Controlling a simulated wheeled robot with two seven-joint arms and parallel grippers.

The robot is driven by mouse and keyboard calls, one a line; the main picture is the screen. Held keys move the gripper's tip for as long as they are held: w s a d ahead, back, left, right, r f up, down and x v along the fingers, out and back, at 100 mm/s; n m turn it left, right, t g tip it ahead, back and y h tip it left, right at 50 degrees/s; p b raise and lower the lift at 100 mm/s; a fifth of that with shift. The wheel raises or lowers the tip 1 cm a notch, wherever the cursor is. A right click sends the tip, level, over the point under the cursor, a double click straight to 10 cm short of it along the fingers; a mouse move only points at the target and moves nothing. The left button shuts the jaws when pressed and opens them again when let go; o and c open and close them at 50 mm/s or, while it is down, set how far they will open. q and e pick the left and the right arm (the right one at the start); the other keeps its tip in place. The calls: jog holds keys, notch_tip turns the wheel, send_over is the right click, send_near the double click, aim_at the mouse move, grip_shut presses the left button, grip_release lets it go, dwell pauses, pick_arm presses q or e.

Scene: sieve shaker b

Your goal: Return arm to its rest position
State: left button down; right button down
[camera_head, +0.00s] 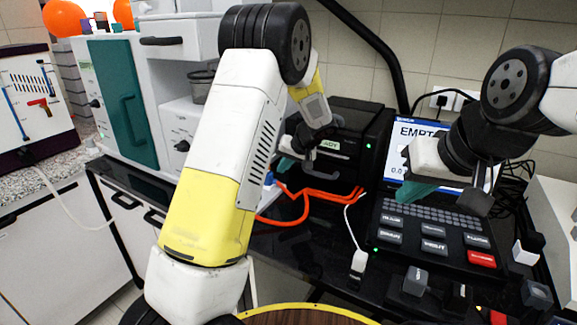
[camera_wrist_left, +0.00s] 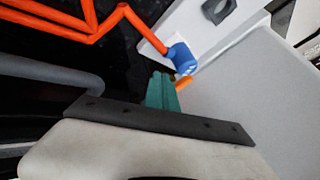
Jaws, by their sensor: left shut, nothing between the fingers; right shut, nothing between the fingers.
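My left arm, white and yellow, rises through the middle of the head view and bends down at the back. Its gripper (camera_head: 287,164) is partly hidden behind the forearm, near the black machine with a green display (camera_head: 345,145). In the left wrist view its teal fingers (camera_wrist_left: 162,92) are together and empty, close to a blue fitting (camera_wrist_left: 182,57). My right arm comes in from the right. Its gripper (camera_head: 412,191), with teal fingers, is shut and empty in front of the screen (camera_head: 398,135), above the black keypad console (camera_head: 440,232).
Orange tubing (camera_head: 300,205) and a white cable plug (camera_head: 358,262) lie on the black bench. A white cabinet with a teal door (camera_head: 128,95) stands at the left. Small weights (camera_head: 415,281) stand before the console. A round wooden top (camera_head: 305,316) is at the bottom.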

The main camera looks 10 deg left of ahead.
pick_arm(q)
jog(key=s+a+v, duration=0.1)
jog(key=v, duration=0.7)
jog(key=s+a+r+h, duration=0.2)
jog(key=s+a+r, duration=0.15)
jog(key=s, duration=0.45)
jog(key=s+a+r+h, duration=0.2)
jog(key=s+r, duration=0.3)
jog(key=s, duration=0.2)
jog(key=s+d+r+h, duration=0.1)
jog(key=s+h, duration=0.1)
jog(key=s, duration=0.6)
jog(key=s+d+r+m+t+h, duration=0.1)
jog(key=s+r, duration=0.1)
jog(key=s, duration=0.7)
jog(key=shift+m+h, duration=0.3)
jog(key=shift+h, duration=0.1)
jog(key=shift+s, duration=0.15)
